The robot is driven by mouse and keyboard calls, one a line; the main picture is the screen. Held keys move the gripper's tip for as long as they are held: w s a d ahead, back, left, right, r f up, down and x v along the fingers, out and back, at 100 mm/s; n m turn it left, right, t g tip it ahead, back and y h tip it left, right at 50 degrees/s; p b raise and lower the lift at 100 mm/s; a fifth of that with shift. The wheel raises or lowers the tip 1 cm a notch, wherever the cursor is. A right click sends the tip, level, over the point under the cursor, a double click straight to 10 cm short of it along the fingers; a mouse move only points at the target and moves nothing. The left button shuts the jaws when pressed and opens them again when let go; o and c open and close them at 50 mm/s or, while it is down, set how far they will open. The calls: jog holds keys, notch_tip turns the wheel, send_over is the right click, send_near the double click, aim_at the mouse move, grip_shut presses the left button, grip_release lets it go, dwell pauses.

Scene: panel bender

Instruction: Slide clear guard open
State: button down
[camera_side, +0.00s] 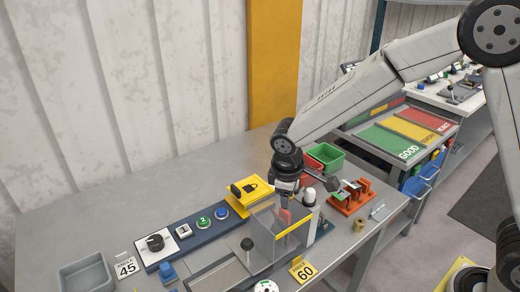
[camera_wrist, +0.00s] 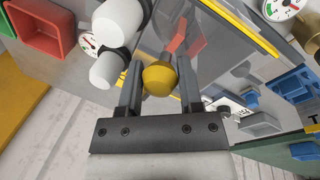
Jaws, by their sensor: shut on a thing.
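The clear guard (camera_side: 268,222) is a see-through box with a yellow edge strip, standing over the bender in the middle of the bench. In the wrist view its clear panel (camera_wrist: 215,45) and yellow edge spread ahead of my gripper. My gripper (camera_side: 286,188) points down at the guard's top rear. In the wrist view my gripper (camera_wrist: 160,76) is shut on a round yellow knob (camera_wrist: 159,80), with one finger on each side. The knob appears to belong to the guard; its join is hidden. The fingers hide the knob in the side view.
White rounded cylinders (camera_wrist: 118,20) stand close to my gripper. A yellow padlock-marked panel (camera_side: 251,190) and a blue button strip (camera_side: 190,226) lie left of the guard. An orange rack (camera_side: 351,197) and green bin (camera_side: 325,157) stand to the right. The bench's back left is clear.

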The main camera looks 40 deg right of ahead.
dwell(0.3)
jog(key=a, duration=0.9)
jog(key=c, duration=0.5)
grip_release()
jog(key=shift+a, duration=0.1)
jog(key=shift+c, duration=0.2)
jog(key=shift+r, duration=0.1)
notch_tip(320, 180, up, 8)
jog(key=a, duration=0.1)
jog(key=shift+s+f, duration=0.2)
jog(key=shift+s, duration=0.2)
